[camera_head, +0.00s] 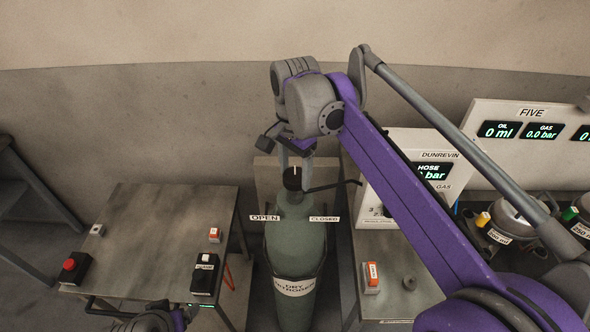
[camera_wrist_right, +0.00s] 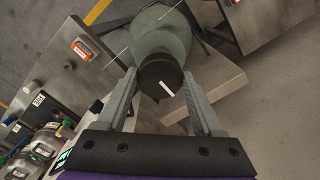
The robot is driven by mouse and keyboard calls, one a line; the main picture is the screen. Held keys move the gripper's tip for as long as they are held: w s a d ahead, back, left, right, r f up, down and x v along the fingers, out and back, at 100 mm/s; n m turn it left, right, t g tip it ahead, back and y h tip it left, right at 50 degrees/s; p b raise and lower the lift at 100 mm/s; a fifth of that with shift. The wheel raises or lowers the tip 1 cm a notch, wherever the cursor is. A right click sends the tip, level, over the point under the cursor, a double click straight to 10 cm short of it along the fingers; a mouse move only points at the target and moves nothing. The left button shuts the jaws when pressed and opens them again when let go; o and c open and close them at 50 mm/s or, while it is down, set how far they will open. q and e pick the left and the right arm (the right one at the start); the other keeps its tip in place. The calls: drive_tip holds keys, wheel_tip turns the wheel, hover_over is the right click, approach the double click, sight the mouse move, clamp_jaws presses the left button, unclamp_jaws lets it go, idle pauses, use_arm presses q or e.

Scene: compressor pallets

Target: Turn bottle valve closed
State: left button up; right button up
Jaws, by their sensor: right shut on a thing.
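A green gas bottle (camera_head: 290,240) labelled DRY NITROGEN stands upright between two metal tables. Its black valve knob (camera_head: 292,179) is on top, with a white mark on it. An OPEN label (camera_head: 265,218) is at its left and a CLOSED label (camera_head: 324,219) at its right. My right gripper (camera_head: 294,172) reaches down from above and is shut on the knob. In the right wrist view the two fingers sit either side of the valve knob (camera_wrist_right: 160,73), and its white line lies diagonal. My left arm shows only in part at the bottom left; its gripper fingers are not visible.
The left table (camera_head: 150,230) carries a red button box (camera_head: 74,268), a black switch box (camera_head: 205,272) and small boxes. At the right are the DUNREVIN panel (camera_head: 420,150), the FIVE panel (camera_head: 530,150) and several canisters. A black hose runs right beside the knob.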

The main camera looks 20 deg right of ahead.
sight(295, 175)
use_arm(q)
drive_tip(key=shift+r, duration=0.1)
use_arm(e)
drive_tip(key=shift+r+m, duration=0.1)
drive_tip(key=shift+m, duration=0.2)
drive_tip(key=o, duration=1.4)
drive_tip(key=shift+c, duration=0.2)
use_arm(q)
drive_tip(key=shift+w+r+p, duration=0.5)
drive_tip(key=shift+r+p, duration=0.05)
drive_tip(key=shift+r, duration=0.25)
use_arm(e)
wheel_tip(295, 175, up, 11)
drive_tip(key=shift+f, duration=0.2)
